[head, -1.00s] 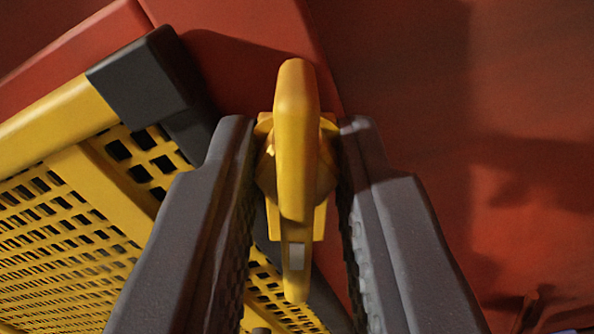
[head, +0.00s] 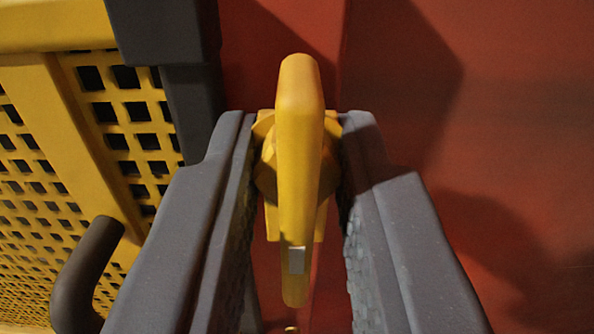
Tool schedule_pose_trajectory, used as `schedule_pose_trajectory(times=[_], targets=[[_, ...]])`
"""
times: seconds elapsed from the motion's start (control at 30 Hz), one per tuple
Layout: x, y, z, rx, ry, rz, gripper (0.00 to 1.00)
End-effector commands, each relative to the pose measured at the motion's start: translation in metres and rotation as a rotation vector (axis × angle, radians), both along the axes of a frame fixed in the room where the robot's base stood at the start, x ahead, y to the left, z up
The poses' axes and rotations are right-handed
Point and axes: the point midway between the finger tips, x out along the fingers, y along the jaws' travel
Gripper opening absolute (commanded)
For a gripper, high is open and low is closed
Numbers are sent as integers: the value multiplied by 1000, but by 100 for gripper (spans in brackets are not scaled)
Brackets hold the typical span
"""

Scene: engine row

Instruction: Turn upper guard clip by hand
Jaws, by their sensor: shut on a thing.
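The upper guard clip (head: 299,130) is a yellow lever with a small pale patch near its lower end. It stands upright in the middle of the head view, in front of a red surface. My gripper (head: 297,150) has its two grey fingers on either side of the clip, shut on its wider yellow hub. The clip's mount behind the lever is mostly hidden.
The perforated guard fills the left, with a dark corner block (head: 168,30) close to my left finger. A dark curved handle (head: 85,275) stands out at lower left, near that finger. The red panel (head: 520,120) on the right is bare, with shadows across it.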

Motion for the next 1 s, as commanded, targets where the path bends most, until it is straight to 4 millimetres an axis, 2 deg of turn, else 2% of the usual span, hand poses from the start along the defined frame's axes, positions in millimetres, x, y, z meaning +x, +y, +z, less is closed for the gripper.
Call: schedule_pose_trajectory(times=[0.17, 0.2, 0.23, 1.0], targets=[[0, 2, 0, 0, 0, 2, 0], [0, 2, 0, 0, 0, 2, 21], [0, 2, 0, 0, -1, 2, 28], [-6, 2, -2, 1, -2, 2, 28]])
